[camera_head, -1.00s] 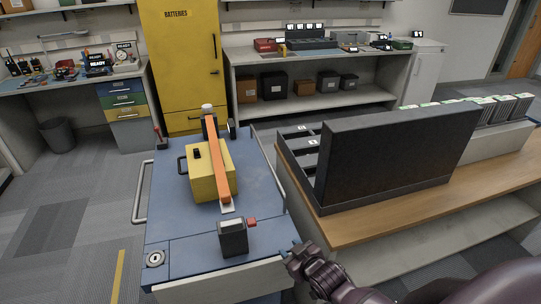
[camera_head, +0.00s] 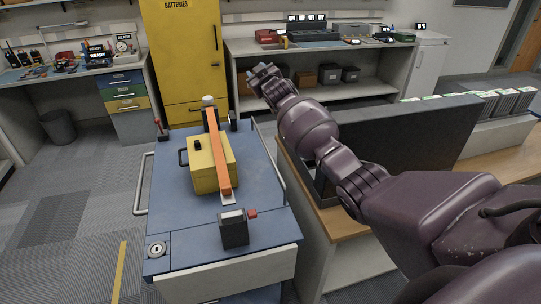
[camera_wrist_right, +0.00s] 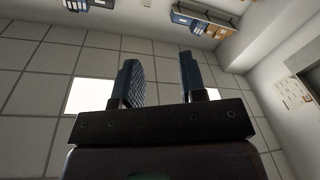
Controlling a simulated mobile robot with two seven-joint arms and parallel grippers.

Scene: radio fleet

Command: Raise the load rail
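The orange rail (camera_head: 218,150), which I take for the load rail, lies lowered across the top of a yellow case (camera_head: 203,174) on a blue cart (camera_head: 165,215). Its far end meets a dark post with a pale cap (camera_head: 208,101). Its near end is a metal tongue, just behind a dark block (camera_head: 234,230) with a red knob (camera_head: 252,213). My right gripper (camera_head: 262,73) is raised beyond and right of the rail's far end, touching nothing visible. In the right wrist view its fingers (camera_wrist_right: 160,75) are apart and empty, with the ceiling behind. My left gripper is not in view.
A wooden counter (camera_head: 350,237) with a large dark case (camera_head: 425,130) stands right of the cart, under my right arm. The yellow batteries cabinet (camera_head: 180,60) and a shelf bench (camera_head: 330,98) stand behind. The floor left of the cart is clear.

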